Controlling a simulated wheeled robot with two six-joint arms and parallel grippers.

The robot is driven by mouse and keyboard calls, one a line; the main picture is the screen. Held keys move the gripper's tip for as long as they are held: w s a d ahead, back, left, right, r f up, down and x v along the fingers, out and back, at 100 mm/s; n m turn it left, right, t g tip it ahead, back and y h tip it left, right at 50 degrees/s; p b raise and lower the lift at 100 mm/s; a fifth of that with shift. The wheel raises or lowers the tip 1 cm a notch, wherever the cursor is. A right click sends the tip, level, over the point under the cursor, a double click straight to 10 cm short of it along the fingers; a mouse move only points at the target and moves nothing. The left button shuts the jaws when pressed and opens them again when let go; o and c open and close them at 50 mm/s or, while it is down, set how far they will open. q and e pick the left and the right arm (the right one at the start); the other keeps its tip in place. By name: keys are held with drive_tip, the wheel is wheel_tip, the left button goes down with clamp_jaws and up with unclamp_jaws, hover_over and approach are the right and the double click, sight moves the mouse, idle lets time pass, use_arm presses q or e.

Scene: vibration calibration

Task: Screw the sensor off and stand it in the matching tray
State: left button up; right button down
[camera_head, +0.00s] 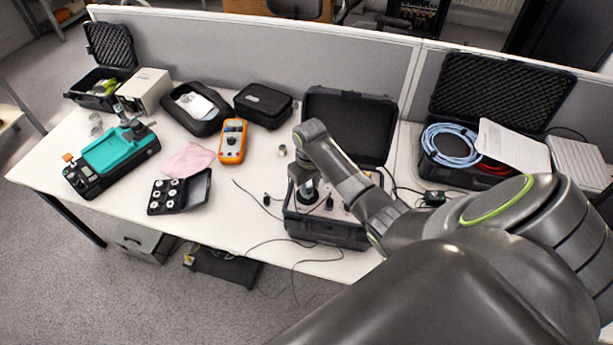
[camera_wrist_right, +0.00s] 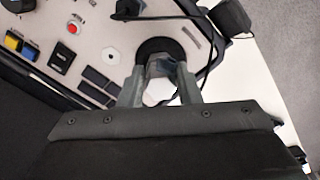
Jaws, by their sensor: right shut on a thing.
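My right gripper (camera_head: 308,188) reaches down into the open black calibrator case (camera_head: 325,234) in the head view. In the right wrist view its fingertips (camera_wrist_right: 163,68) are closed together over a round black mount (camera_wrist_right: 152,47) on the light panel. They are shut on the sensor, which the fingers mostly hide; I cannot tell whether it is still seated on the mount. A small black tray (camera_head: 153,208) with several round pale pieces lies left of the case, its lid open. My left gripper is not in view.
A cable runs beside the fingers in the wrist view. An orange multimeter (camera_head: 232,141), a pink cloth (camera_head: 188,160) and a teal device (camera_head: 108,152) stand to the left. A case with blue cable (camera_head: 450,146) is at right. Loose thin cables cross the table front.

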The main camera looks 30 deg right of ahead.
drive_tip(key=shift+d, duration=0.2)
drive_tip(key=shift+d+n, duration=0.1)
drive_tip(key=shift+n, duration=2)
drive_tip(key=n, duration=0.4)
drive_tip(key=shift+w+d, duration=0.1)
drive_tip(key=shift+w, duration=0.05)
drive_tip(key=c, duration=1.5)
unclamp_jaws()
drive_tip(key=o, duration=0.5)
drive_tip(key=shift+w+d+f, duration=0.1)
drive_tip(key=shift+w+f, duration=0.05)
drive_tip(key=shift+o, duration=0.2)
drive_tip(key=shift+o, duration=0.3)
